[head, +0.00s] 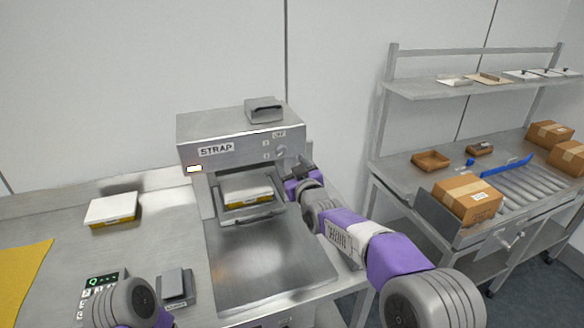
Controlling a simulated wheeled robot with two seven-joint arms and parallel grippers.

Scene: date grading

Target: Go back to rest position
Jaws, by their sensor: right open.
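My right arm reaches in from the lower right to the strapping machine (232,140), marked STRAP. My right gripper (297,174) is open beside the right side of the machine's front, near its knob. Its fingertips are small and partly hidden, and I see nothing held in it. A white-and-yellow box (247,193) sits in the machine's opening on a metal tray (252,218). Part of my left arm shows at the bottom left, but its gripper is not in view.
Another white-and-yellow box (112,208) lies on the left bench, near a yellow mat (22,268), a keypad device (103,283) and a small grey block (174,284). On the right, a shelved bench (405,178) holds cartons (467,198) and a roller conveyor (528,180).

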